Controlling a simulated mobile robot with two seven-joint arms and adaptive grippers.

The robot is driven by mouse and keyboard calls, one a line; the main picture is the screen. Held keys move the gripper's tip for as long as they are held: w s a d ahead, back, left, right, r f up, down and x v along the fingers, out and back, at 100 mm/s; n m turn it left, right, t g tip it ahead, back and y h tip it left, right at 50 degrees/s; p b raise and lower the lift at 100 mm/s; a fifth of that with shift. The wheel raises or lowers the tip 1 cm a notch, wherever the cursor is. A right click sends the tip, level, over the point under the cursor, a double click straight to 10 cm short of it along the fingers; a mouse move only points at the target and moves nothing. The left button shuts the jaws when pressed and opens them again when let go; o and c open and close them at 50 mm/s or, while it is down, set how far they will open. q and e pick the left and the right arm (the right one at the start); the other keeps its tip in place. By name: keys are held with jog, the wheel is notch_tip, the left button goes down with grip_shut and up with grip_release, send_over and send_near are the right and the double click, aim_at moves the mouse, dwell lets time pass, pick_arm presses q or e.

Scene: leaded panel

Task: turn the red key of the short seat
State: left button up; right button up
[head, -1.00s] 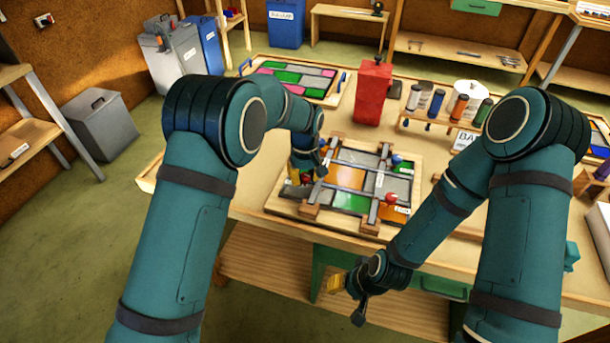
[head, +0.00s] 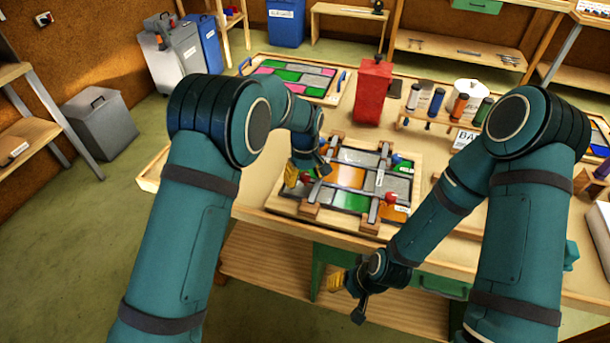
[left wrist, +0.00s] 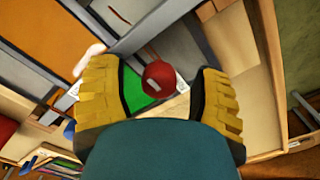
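The leaded panel (head: 345,176) lies in a wooden frame on the bench, with orange, green and grey panes between dark bars. My left gripper (head: 305,175) is over its left end, fingers pointing down. In the left wrist view a round red key (left wrist: 159,76) sits between the two yellow fingers (left wrist: 160,98), with gaps on both sides; the gripper is open. A green patch shows under the key. Another red key (head: 390,198) stands at the panel's right front. Which seat is the short one I cannot read. My right gripper (head: 345,295) hangs before the bench edge; its opening is unclear.
A red container (head: 373,92) stands behind the panel. A rack of coloured bottles (head: 436,103) stands at the back right. A second coloured panel (head: 292,80) lies at the back left. A blue knob (head: 397,158) is at the panel's right end.

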aim_at(305, 175)
pick_arm(q)
jog(key=shift+r, duration=0.15)
notch_tip(305, 175, up, 12)
dwell(0.6)
dwell(0.4)
